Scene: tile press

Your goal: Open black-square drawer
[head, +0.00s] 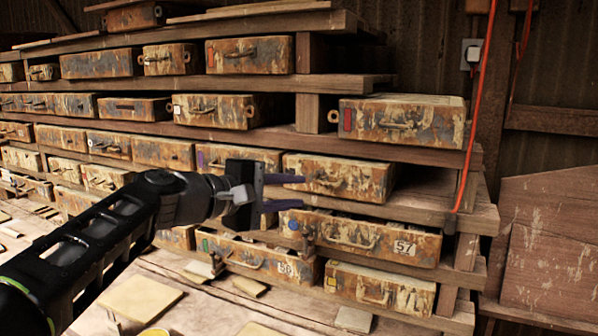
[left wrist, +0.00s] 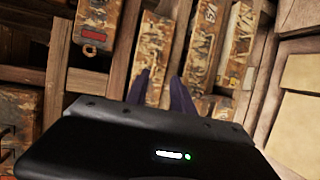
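My left gripper (head: 303,191) is open and empty, its two dark purple fingers apart. In the head view it overlaps the left end of a rusty, paint-flaked drawer (head: 345,178) with a handle. In the left wrist view the gripper (left wrist: 160,88) points at what looks like the same drawer front (left wrist: 153,48); I cannot tell whether it touches. I cannot make out a black square on any drawer; the finger may hide part of this front's left end. Below it is drawer 57 (head: 350,238), with a blue round mark. My right gripper is not in view.
A drawer with a red mark (head: 400,118) juts out above right. Drawer 56 (head: 245,258) and another drawer (head: 378,288) sit lower. Wooden shelf edges (head: 425,208) run between the rows. A red cord (head: 476,110) hangs at right. Loose tiles (head: 140,298) lie on the bench below.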

